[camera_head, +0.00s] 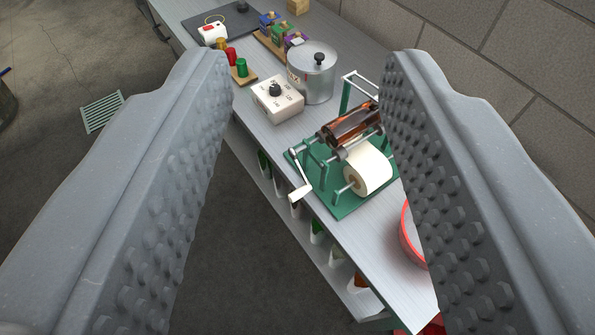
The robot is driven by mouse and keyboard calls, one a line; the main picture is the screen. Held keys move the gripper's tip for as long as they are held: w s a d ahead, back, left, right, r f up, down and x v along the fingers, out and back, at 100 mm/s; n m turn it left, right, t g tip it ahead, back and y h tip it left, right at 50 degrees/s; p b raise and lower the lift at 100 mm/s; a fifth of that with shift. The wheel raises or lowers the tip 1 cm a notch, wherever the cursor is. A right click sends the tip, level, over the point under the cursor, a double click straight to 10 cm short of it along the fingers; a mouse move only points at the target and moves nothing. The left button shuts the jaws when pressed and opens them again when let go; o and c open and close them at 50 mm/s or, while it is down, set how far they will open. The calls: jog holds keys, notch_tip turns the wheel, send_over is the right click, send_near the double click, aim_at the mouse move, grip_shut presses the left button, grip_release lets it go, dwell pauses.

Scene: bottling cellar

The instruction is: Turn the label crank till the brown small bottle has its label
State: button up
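The labelling machine (327,182) has a green base and stands on the metal bench, seen between my fingers. A brown small bottle (352,122) lies on its side on the machine's rollers. No label shows on the part of it I can see. A roll of cream labels (369,168) sits in front of the bottle. The label crank (299,183) is at the machine's left side, with a pale handle hanging down over the bench edge. My gripper (305,75) is open and empty, well apart from the crank. My right finger hides the machine's right edge.
A metal pot (312,74) and a white box with a black knob (277,98) stand behind the machine. A red bowl (410,240) is partly hidden at the right. Bottles stand on the shelf under the bench. The floor at left is mostly clear.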

jog(key=shift+s, duration=0.1)
jog(key=w+d+f+n+t+h+b, duration=0.1)
jog(key=w+d+f+n+h, duration=0.15)
jog(key=w+d+f, duration=0.35)
jog(key=w+d+f+n+t+h+b, duration=0.1)
jog(key=w+f+n+t+b, duration=0.2)
jog(key=w, duration=0.6)
jog(key=w+d+f+n+y, duration=0.1)
jog(key=w+f+n, duration=0.2)
jog(key=f+n, duration=0.15)
jog(key=w+d+f+n+y, duration=0.1)
jog(key=w+f+n+y, duration=0.15)
jog(key=f, duration=0.35)
jog(key=n+g+y+b, duration=0.4)
jog(key=n+g+y, duration=0.1)
jog(key=n+y, duration=0.7)
send_near(301, 196)
jog(key=shift+n+h, duration=0.35)
jog(key=shift+h, duration=0.25)
jog(key=x, duration=0.4)
jog(key=b+x, duration=0.1)
jog(key=x, duration=0.3)
jog(key=b+x, duration=0.1)
jog(key=x, duration=0.3)
jog(key=shift+w+a+r, duration=0.15)
jog(key=shift+a+r, duration=0.1)
jog(key=shift+a, duration=0.05)
jog(key=shift+c, duration=0.2)
